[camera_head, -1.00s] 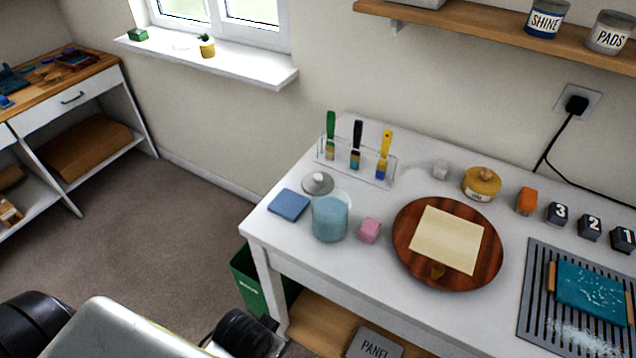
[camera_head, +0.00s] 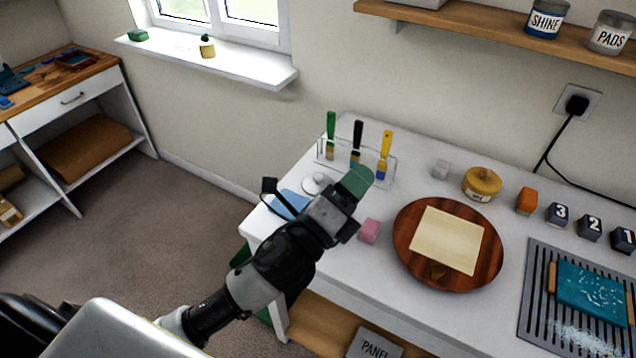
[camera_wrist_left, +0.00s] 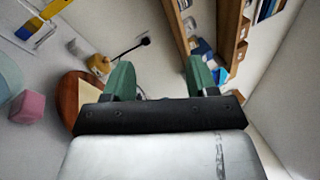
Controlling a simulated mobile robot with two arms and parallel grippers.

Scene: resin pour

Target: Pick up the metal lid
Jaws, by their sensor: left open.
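The metal lid (camera_head: 312,185), a grey disc with a pale knob, lies on the white table near its left end in the head view. My left arm partly covers it. My left gripper (camera_head: 356,182) is above the table beside the lid, its green fingertip to the lid's right in the picture. The left wrist view shows its two green fingers (camera_wrist_left: 160,80) apart with nothing between them. The pale blue jar is hidden behind my arm in the head view; its edge shows in the left wrist view (camera_wrist_left: 8,78). My right gripper is not in view.
A blue sponge-like pad (camera_head: 288,204) lies left of the lid. A brush rack (camera_head: 385,172) stands behind. A pink cube (camera_head: 370,231) and a round wooden board (camera_head: 405,250) with a cream sheet are to the right. A slotted mat (camera_head: 530,310) lies farther right.

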